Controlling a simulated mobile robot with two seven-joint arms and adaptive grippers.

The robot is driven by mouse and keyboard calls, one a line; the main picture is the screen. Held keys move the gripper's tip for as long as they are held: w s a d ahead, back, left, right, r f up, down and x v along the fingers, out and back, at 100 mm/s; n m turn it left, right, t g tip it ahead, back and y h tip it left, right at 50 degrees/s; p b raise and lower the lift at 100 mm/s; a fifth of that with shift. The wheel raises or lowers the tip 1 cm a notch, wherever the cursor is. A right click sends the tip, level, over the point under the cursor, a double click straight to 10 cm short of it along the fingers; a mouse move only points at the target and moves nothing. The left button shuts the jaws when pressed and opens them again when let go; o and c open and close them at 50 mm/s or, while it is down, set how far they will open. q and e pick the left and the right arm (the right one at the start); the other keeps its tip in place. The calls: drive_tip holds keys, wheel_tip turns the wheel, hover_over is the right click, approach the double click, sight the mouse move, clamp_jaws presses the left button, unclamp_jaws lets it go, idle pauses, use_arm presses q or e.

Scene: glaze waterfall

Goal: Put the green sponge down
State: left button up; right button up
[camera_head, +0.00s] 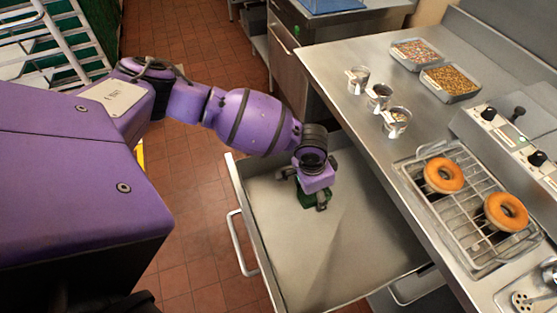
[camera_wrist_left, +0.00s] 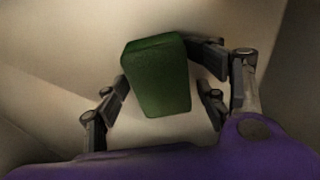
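My left gripper (camera_head: 308,192) reaches down into the open metal drawer (camera_head: 345,285). A dark green sponge (camera_head: 306,200) shows under its palm, partly covered by the fingers. In the left wrist view the sponge (camera_wrist_left: 160,80) is a tilted block between the fingers of the left gripper (camera_wrist_left: 163,75). The fingers lean in towards it. The left finger and the upper right finger meet its edges, and a small gap shows by the lower right finger. Whether the sponge touches the drawer floor is unclear. My right gripper is out of view.
The steel counter (camera_head: 345,52) stands right of the drawer. It carries several small metal cups (camera_head: 379,96), two trays of toppings (camera_head: 450,82) and a wire rack (camera_head: 467,215) with two donuts (camera_head: 443,175). The front part of the drawer is empty. Tiled floor lies left of it.

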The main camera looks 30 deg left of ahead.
use_arm(q)
drive_tip(key=shift+w+r+b, duration=0.15)
drive_tip(key=shift+r+b, duration=0.05)
drive_tip(key=shift+b, duration=0.1)
drive_tip(key=r, duration=0.7)
drive_tip(key=shift+s+a+r, duration=0.15)
drive_tip(key=shift+s+a, duration=0.05)
drive_tip(key=shift+a, duration=0.1)
drive_tip(key=shift+r, duration=0.55)
